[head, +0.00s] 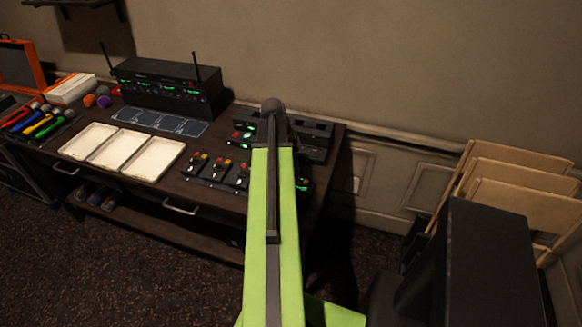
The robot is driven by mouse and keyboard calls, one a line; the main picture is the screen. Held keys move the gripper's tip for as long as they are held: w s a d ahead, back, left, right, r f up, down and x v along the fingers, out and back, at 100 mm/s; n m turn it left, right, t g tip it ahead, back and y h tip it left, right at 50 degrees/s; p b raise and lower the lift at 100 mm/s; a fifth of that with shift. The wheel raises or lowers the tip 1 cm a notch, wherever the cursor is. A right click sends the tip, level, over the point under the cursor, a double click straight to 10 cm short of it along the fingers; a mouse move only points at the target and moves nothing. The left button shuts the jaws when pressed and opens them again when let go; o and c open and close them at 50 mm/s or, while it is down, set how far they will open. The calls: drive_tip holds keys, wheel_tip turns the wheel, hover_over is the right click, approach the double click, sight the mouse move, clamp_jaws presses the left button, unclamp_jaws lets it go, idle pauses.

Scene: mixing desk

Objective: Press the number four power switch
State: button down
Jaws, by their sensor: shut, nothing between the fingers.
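A low row of small dark switch units (200,168) with red, yellow and green buttons lies near the front right of the desk. My green arm crosses its right part and hides some of it. A lit green button shows just right of my arm, at the row's end (304,185). I cannot read any numbers, so I cannot tell which switch is number four. My gripper (273,106) is at the far end of my arm, shut and empty, over the back right of the desk. It is seen from behind, and its fingertips are mostly hidden.
A dark sloped unit (312,137) with green lights is behind my gripper. White trays (122,152), a receiver with antennas (168,88) and coloured microphones (40,122) are further left. Wooden panels (510,170) and a black box (487,250) stand right of the desk.

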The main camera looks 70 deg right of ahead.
sight(296, 180)
drive_tip(key=shift+d+f+b, duration=0.15)
drive_tip(key=shift+f+b, duration=0.4)
drive_tip(key=shift+f, duration=0.75)
